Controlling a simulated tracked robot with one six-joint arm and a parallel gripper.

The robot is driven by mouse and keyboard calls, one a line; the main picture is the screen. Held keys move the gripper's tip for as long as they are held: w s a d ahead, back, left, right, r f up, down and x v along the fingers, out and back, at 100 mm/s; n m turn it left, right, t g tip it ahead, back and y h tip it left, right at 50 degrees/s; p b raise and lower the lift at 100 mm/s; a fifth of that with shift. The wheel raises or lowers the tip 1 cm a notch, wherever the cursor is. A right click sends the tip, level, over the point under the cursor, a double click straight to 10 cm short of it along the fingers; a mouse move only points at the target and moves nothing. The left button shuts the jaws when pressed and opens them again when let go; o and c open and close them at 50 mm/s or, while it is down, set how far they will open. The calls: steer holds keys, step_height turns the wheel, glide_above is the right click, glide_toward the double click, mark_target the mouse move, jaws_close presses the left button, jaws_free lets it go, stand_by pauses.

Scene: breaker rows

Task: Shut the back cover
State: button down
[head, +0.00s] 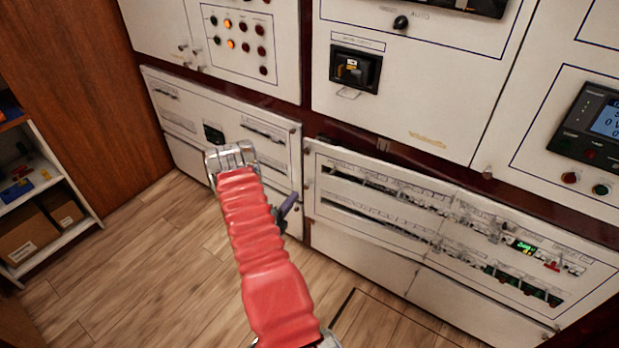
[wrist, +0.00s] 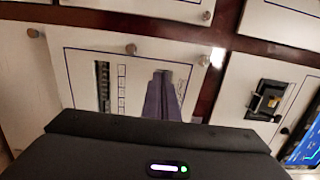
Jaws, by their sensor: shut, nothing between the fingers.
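Two white lower cover panels show in the head view: a left one (head: 185,120) with small windows, and a right one (head: 385,185) with breaker rows behind long slots. I cannot tell which is the back cover, or how far either stands open. My gripper (head: 290,203) is mostly hidden behind my red-sleeved arm; only a purple-grey finger part shows, in front of the left panel's right edge. In the wrist view my gripper (wrist: 160,80) is shut and empty, in front of a white panel (wrist: 140,60) with round knobs. Contact with the panel cannot be told.
Above are white panels with indicator lights (head: 240,40) and a black switch (head: 355,68). A screen unit (head: 590,125) is at the right. A shelf (head: 45,190) with boxes stands at the left. The wooden floor (head: 150,260) is clear in front of the panels.

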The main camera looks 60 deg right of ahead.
mark_target(314, 170)
steer(key=d, duration=1.4)
steer(key=shift+s, duration=0.35)
steer(key=shift+w, duration=0.1)
